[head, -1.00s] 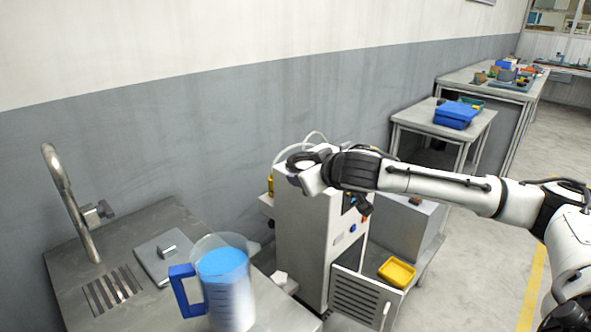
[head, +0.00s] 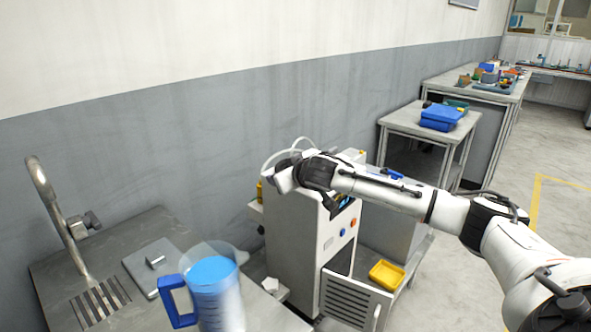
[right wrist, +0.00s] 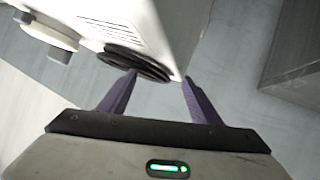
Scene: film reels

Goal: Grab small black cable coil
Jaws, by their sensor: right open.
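The small black cable coil (right wrist: 138,63) shows in the right wrist view as dark rings against the side of a white machine (right wrist: 165,25). My right gripper (right wrist: 160,77) is open, with two purple fingers pointing at the coil. The left fingertip in the picture overlaps the coil's lower edge; the right one is just past its right end. I cannot tell whether they touch. In the head view my right gripper (head: 277,178) is over the top of the white machine (head: 300,235), and the coil is not visible there. My left gripper is not in view.
A steel counter (head: 75,255) with a tap and a blue-and-clear jug (head: 215,290) stands at the left.

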